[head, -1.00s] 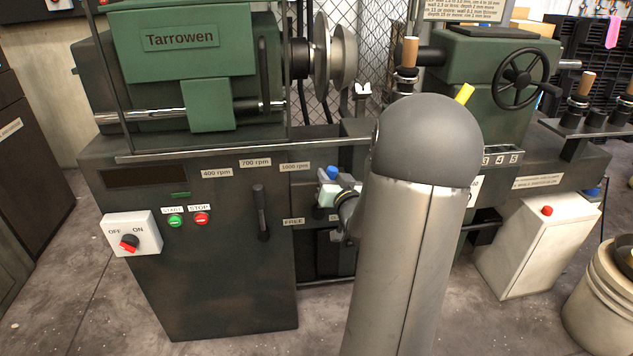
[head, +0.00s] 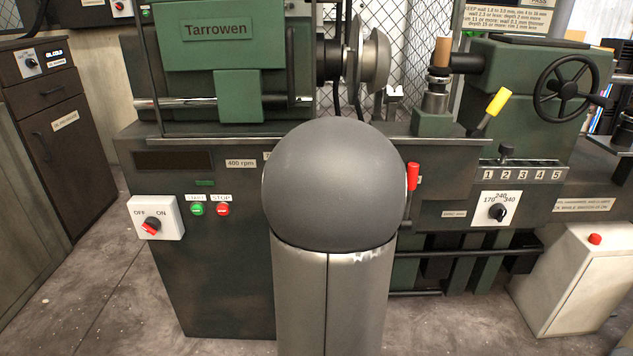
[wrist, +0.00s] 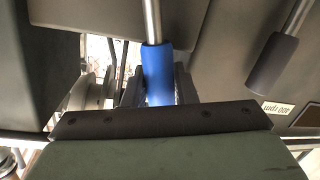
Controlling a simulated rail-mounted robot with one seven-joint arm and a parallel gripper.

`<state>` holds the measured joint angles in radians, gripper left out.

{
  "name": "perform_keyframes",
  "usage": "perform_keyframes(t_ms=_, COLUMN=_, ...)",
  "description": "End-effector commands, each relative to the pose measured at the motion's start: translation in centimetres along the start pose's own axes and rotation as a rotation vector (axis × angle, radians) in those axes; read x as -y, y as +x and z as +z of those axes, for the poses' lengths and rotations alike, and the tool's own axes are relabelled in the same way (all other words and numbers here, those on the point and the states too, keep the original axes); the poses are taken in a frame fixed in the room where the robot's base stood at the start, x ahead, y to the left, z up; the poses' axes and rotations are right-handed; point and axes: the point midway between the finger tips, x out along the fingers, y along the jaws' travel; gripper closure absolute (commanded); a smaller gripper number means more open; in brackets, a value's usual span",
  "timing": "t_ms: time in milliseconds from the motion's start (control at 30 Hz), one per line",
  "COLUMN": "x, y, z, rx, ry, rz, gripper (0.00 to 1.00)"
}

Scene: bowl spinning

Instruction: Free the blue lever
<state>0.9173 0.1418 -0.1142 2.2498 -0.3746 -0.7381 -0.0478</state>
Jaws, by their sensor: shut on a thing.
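In the wrist view, the blue lever (wrist: 157,65) has a blue grip on a bare metal rod. My gripper (wrist: 158,88) has its dark fingers on both sides of the blue grip and is shut on it. The lower part of the grip is hidden behind the dark bar of my gripper's body. In the head view, my arm's grey dome and metal link cover the lever, my gripper and the FREE label. How far the lever has been turned cannot be told.
A dark-handled lever (wrist: 272,65) hangs close by at the right in the wrist view. The green lathe (head: 220,40) has a red handle (head: 413,176), a yellow-tipped lever (head: 497,103), a handwheel (head: 566,88) and an OFF/ON switch (head: 150,226). Open floor lies at left.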

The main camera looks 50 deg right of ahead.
Motion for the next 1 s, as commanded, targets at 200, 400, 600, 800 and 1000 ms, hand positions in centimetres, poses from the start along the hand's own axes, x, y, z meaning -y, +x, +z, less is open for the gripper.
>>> perform_keyframes(t_ms=200, x=-0.10, y=-0.06, z=0.21, rx=0.006, ry=-0.005, rz=0.004, gripper=1.00)
perform_keyframes(t_ms=400, x=-0.10, y=-0.05, z=0.23, rx=0.007, ry=-0.004, rz=0.004, gripper=1.00)
perform_keyframes(t_ms=600, x=-0.13, y=-0.04, z=0.18, rx=0.005, ry=-0.004, rz=0.004, gripper=0.67)
perform_keyframes(t_ms=800, x=-0.15, y=-0.01, z=0.10, rx=0.003, ry=-0.004, rz=0.005, gripper=0.67)
perform_keyframes(t_ms=1000, x=0.08, y=0.01, z=-0.20, rx=-0.002, ry=0.006, rz=-0.004, gripper=0.67)
